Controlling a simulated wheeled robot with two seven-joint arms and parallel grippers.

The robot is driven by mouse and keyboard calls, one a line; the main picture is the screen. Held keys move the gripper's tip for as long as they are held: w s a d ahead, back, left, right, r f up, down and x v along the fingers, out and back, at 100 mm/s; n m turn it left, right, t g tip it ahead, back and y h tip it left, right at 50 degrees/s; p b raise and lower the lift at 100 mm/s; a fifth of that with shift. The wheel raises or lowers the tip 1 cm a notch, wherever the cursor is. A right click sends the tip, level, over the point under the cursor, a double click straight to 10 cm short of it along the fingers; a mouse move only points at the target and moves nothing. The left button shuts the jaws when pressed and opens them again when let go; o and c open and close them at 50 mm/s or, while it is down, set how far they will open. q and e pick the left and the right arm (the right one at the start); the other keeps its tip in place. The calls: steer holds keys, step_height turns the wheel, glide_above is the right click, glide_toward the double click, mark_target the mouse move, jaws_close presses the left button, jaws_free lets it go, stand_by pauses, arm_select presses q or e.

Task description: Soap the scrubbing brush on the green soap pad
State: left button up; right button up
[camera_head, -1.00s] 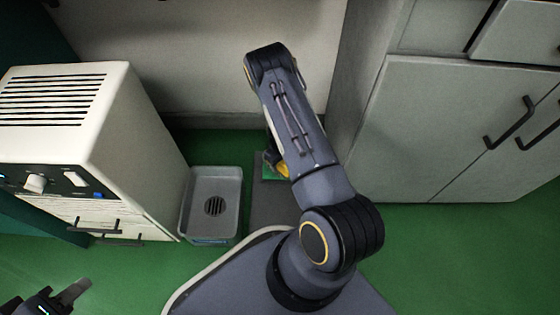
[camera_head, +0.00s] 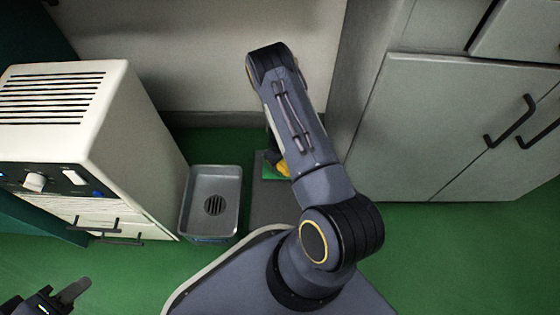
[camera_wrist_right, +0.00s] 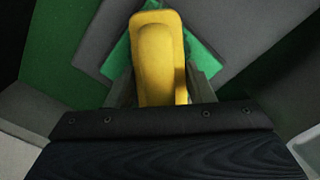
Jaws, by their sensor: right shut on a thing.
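The scrubbing brush (camera_wrist_right: 158,55) is yellow and sits between the fingers of my right gripper (camera_wrist_right: 163,88), which is shut on it. Only a small yellow part of the brush shows in the head view (camera_head: 283,168), beside my right forearm. The green soap pad (camera_wrist_right: 122,58) lies behind the brush in the right wrist view, on a dark grey mat. A bit of the pad shows in the head view (camera_head: 268,172). Whether the brush touches the pad is hidden. My left gripper (camera_head: 72,297) is at the lower left corner, empty, partly cut off by the frame.
A grey tray (camera_head: 236,205) with a slotted drain stands left of the dark grey mat (camera_head: 268,208). A cream machine (camera_head: 140,140) with vents and knobs is at the left. Grey cabinets (camera_head: 420,130) stand at the right. The green floor around is clear.

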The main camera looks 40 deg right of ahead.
stand_by(0.5)
steer(key=shift+r+p, duration=2.35)
steer(key=shift+r, duration=1.1)
